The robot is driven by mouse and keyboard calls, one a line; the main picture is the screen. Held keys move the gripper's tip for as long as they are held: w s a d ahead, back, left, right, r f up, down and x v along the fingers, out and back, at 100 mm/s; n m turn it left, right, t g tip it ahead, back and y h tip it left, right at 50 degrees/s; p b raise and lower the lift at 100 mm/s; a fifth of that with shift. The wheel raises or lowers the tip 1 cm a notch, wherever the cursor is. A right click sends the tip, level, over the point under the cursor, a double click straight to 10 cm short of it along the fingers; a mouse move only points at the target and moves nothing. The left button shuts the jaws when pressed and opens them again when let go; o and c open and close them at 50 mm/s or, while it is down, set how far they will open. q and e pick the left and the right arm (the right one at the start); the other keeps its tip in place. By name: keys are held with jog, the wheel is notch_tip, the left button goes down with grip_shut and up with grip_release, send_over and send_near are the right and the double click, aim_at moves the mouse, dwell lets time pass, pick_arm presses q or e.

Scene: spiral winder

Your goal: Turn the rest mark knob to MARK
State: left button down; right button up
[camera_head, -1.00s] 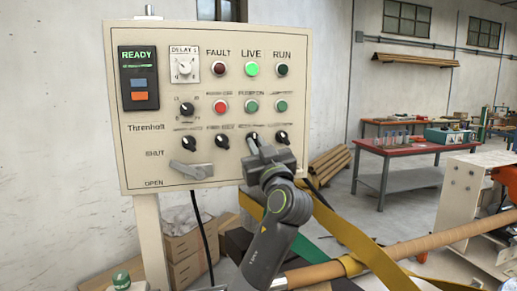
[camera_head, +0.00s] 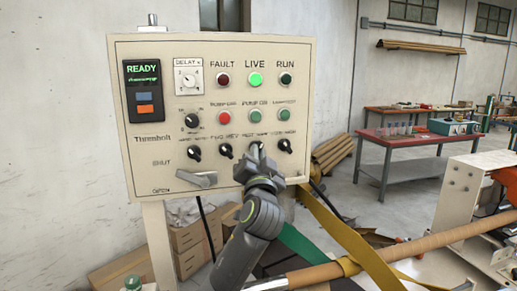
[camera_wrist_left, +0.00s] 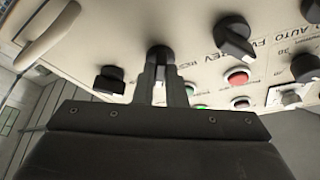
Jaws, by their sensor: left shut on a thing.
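The rest mark knob (camera_head: 256,145) is the third black knob along the bottom row of the cream control panel (camera_head: 215,170). My left gripper (camera_head: 257,156) reaches up to it from below and hides most of it in the head view. In the left wrist view the dark knob (camera_wrist_left: 159,54) sits between the two fingertips (camera_wrist_left: 161,75), and the jaws are shut on it. The printing around this knob is too small or covered, so I cannot read its pointer's setting. My right gripper is in neither view.
Neighbouring black knobs (camera_head: 225,151) and (camera_head: 285,145) flank it closely. A grey lever (camera_head: 197,180) is at the panel's lower left. The LIVE lamp (camera_head: 255,79) glows green. A yellow strap (camera_head: 345,237) and a brown tube (camera_head: 410,250) lie right of my arm.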

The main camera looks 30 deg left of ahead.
pick_arm(q)
jog(key=shift+r+m, duration=0.15)
jog(key=shift+m, duration=0.15)
jog(key=c, duration=1.5)
grip_release()
jog(key=shift+b+v, duration=3.3)
jog(key=shift+v, duration=5.45)
jog(key=shift+a, duration=0.15)
